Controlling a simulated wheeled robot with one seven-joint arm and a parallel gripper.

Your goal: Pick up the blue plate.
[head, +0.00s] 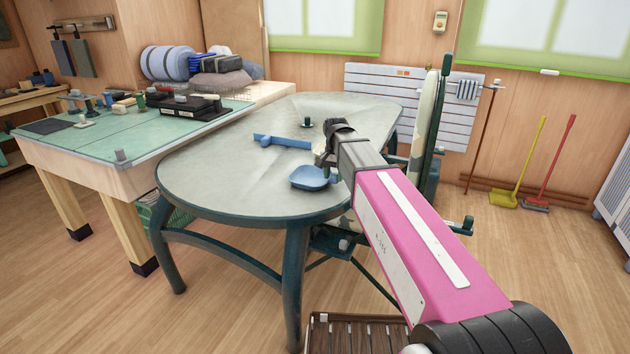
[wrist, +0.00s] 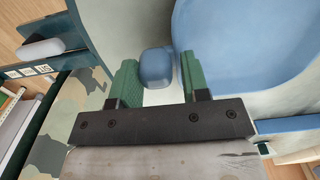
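The blue plate (head: 311,178), shallow and bowl-like, lies near the front edge of the oval table, just below my gripper (head: 326,158) in the head view. In the wrist view a large blue curved surface (wrist: 245,45), which looks like the plate, fills the upper right, beside the right finger. The green fingers of my gripper (wrist: 158,62) stand apart. A small rounded blue piece (wrist: 155,67) shows between them, with a narrow gap at the right finger. I cannot tell whether it joins the plate. Contact is not clear.
The grey oval table (head: 215,180) also bears a long blue object (head: 283,141) and a small dark green item (head: 306,123). A cluttered green-topped workbench (head: 95,143) stands at the left. A tall dark green upright object (head: 430,130) stands close right of my arm.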

